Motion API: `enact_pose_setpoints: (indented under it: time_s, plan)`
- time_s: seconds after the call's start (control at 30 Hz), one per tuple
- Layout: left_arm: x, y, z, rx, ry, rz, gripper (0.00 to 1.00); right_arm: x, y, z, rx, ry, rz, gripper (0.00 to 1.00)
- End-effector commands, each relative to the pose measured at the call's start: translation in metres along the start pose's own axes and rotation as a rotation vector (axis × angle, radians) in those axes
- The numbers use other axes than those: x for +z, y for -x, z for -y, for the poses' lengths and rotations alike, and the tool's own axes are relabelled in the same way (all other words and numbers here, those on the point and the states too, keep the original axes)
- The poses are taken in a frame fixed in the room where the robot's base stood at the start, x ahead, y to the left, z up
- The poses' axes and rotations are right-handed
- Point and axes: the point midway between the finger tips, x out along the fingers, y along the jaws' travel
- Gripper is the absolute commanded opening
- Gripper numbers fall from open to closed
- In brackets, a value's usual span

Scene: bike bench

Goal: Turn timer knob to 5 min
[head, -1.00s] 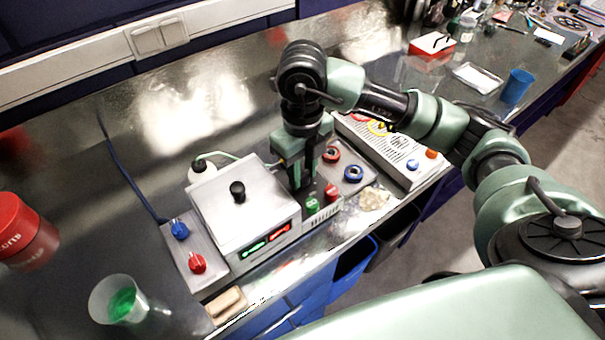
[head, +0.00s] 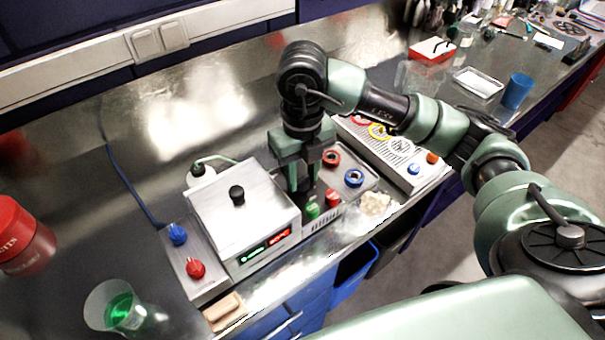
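A metal cleaner box (head: 262,213) with a black-knobbed lid stands on the bench. Its front has a green and a red lit display (head: 266,246), too small to read. A green knob (head: 312,210) and a red knob (head: 332,197) sit at its right front; I cannot read which is the timer. My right gripper (head: 303,192) points down right behind the green knob, very near it. Its fingertips are partly hidden, so contact and finger opening cannot be told. My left gripper is out of view.
A side panel with a blue knob (head: 177,234) and a red knob (head: 195,269) is at left. A beaker of green liquid (head: 122,309), a red tub (head: 22,238) and a sponge (head: 225,311) are near. A tray with rings (head: 350,160) lies right of the gripper.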

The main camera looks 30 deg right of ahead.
Motion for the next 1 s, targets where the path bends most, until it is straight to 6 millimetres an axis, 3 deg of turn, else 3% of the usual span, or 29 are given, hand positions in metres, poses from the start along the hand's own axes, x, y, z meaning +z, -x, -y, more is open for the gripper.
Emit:
enact_pose_setpoints:
  time_s: [0.37, 0.7, 1.0]
  plan:
    - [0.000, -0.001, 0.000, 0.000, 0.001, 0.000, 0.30, 0.000, 0.003, 0.000, 0.000, 0.002, -0.002, 0.38]
    - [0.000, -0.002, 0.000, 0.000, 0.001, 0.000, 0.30, 0.001, 0.057, 0.000, -0.002, 0.000, 0.004, 0.38]
    - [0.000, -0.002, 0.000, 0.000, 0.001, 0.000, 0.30, 0.000, 0.078, 0.000, 0.000, 0.000, -0.001, 0.38]
